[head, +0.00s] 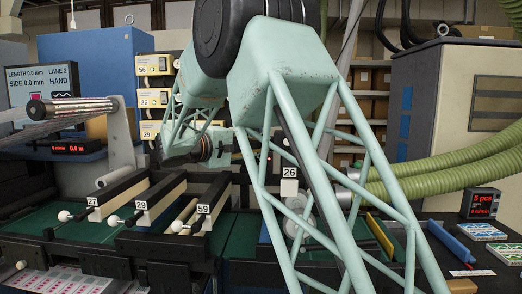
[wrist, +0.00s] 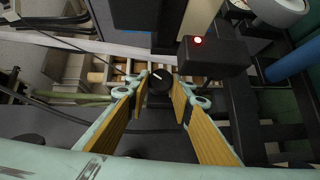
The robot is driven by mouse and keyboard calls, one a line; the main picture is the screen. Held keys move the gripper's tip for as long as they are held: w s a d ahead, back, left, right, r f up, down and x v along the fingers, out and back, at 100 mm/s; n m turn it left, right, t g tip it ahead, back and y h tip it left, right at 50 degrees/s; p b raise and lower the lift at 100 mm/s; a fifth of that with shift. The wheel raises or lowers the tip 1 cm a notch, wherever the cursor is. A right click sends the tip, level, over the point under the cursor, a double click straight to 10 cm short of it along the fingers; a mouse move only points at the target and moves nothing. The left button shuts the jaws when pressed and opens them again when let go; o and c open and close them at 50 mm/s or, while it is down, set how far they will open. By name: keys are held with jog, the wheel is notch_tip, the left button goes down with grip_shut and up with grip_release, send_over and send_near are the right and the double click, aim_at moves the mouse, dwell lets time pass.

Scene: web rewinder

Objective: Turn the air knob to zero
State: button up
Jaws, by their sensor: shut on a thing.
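The air knob (wrist: 160,82) is a round black knob with a white pointer line, near the middle of the wrist view. The line slants toward the upper left. My gripper (wrist: 161,88) has yellow-padded fingers on both sides of the knob and is shut on it. I see no scale around the knob, so its reading cannot be told. In the head view my arm's lattice links cover the place where the knob is, and the fingertips cannot be made out.
A dark box (wrist: 214,57) with a lit red lamp sits right beside the knob. A blue cylinder (wrist: 292,66) is farther right. In the head view, numbered slide bars (head: 150,205) lie at the left, a green hose (head: 450,170) at the right, and a display (head: 482,203) reads 5 pcs.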

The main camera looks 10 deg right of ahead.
jog(key=shift+f+n+h+b, duration=0.15)
jog(key=shift+n+h+b, duration=0.15)
jog(key=o, duration=0.9)
jog(key=shift+c, duration=0.2)
jog(key=shift+a, duration=0.1)
jog(key=v, duration=1.1)
jog(key=shift+s+a, duration=0.3)
jog(key=shift+s, duration=0.05)
